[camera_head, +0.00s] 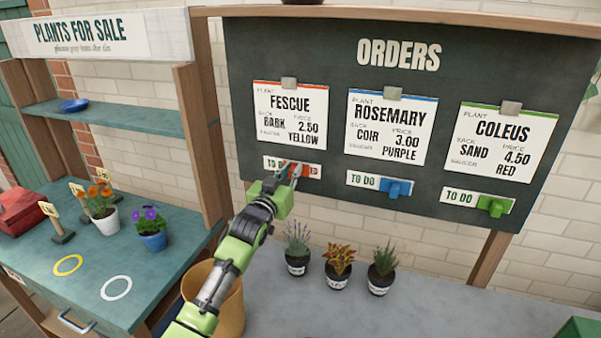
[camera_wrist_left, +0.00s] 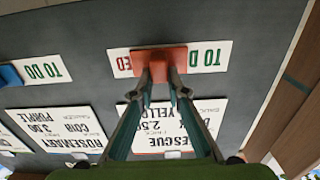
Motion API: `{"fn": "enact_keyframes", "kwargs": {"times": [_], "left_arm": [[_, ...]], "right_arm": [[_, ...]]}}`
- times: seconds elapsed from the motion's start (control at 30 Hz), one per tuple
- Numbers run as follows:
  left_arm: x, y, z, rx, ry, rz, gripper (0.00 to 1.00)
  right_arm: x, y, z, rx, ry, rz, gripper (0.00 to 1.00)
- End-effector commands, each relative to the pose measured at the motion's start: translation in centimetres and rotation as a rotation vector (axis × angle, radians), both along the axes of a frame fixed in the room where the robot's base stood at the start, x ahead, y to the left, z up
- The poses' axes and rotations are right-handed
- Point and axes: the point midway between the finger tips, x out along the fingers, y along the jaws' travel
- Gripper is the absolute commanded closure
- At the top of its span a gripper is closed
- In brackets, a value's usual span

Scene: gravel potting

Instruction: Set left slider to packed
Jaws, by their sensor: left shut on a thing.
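The left slider, an orange block (camera_wrist_left: 160,55), sits around the middle of its white label strip (camera_wrist_left: 218,56) under the FESCUE card (camera_head: 291,115). In the left wrist view, which is upside down, part of "TO DO" shows on one side of it and the red letters "ED" on the other. My left gripper (camera_head: 293,172) is shut on the orange slider, with both fingertips against it; its fingers (camera_wrist_left: 160,78) also show in the left wrist view. In the head view the fingers partly hide the slider. My right gripper is not in view.
The blue slider (camera_head: 396,188) and green slider (camera_head: 493,206) sit at the right of their strips, with "TO DO" showing. The orders board (camera_head: 330,60) is flat behind them. Several potted plants (camera_head: 338,267) stand on the grey bench below, beside a tan bin (camera_head: 225,310).

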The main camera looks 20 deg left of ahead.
Motion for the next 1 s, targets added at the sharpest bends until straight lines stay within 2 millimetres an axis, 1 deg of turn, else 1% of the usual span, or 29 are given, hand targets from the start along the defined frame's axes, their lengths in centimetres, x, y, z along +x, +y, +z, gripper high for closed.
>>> {"fn": "enact_keyframes", "kwargs": {"times": [0.03, 0.1, 0.23, 0.4, 0.67, 0.7, 0.73, 0.77, 1.0], "left_arm": [[0.0, 1.5, 0.1, 0.009, 0.001, 0.004, 1.0], [0.1, 2.9, 0.0, 0.009, 0.001, 0.003, 1.0], [0.2, 5.0, 0.1, 0.006, 0.0, 0.002, 1.0], [0.2, 6.0, 0.1, 0.003, 0.001, 0.002, 1.0], [0.2, 6.2, 0.1, 0.003, 0.0, 0.004, 1.0], [0.2, 6.2, 0.1, 0.003, 0.0, 0.004, 0.78], [0.2, 6.2, 0.1, 0.002, 0.0, 0.004, 0.7], [0.2, 6.2, 0.1, 0.002, 0.0, 0.004, 0.68], [0.2, 6.0, 0.1, 0.002, 0.0, 0.002, 0.68]], "right_arm": [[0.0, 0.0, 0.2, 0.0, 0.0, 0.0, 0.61], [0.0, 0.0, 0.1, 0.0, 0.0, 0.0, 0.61], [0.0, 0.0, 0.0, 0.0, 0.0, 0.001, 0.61], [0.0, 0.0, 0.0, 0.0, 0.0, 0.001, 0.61], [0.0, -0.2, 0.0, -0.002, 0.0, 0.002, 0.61], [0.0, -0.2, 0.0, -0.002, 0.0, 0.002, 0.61], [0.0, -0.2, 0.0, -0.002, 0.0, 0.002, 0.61], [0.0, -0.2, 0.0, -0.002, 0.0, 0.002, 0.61], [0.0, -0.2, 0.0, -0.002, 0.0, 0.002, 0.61]]}}
